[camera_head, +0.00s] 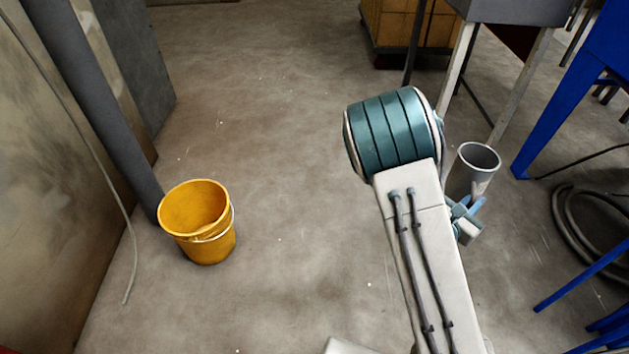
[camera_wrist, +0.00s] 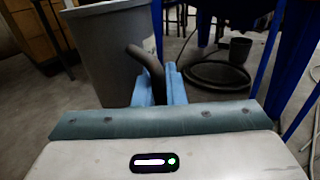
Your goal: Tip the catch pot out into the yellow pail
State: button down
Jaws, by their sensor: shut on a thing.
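The catch pot (camera_head: 468,172) is a grey open-topped cylinder to the right of my arm's teal joint in the head view. It looks roughly upright, and its contents cannot be made out. In the wrist view its grey wall (camera_wrist: 108,52) and dark curved handle show. My gripper (camera_head: 468,206) has light blue fingers shut on the handle; they also show in the wrist view (camera_wrist: 160,82). Whether the pot is clear of the floor I cannot tell. The yellow pail (camera_head: 192,218) stands upright on the floor at the left, well away from the pot, its visible inside yellow.
A grey pipe (camera_head: 97,105) and wall lie beside the pail. A metal stand (camera_head: 520,85) and blue frame (camera_head: 570,105) rise near the pot. A dark hose (camera_head: 575,230) is coiled at right. Bare floor lies between pail and arm.

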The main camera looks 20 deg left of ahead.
aim_at(195, 214)
jog(key=u, duration=0.55)
jog(key=i, duration=0.75)
jog(key=u, duration=1)
jog(key=i, duration=0.5)
jog(key=u, duration=0.45)
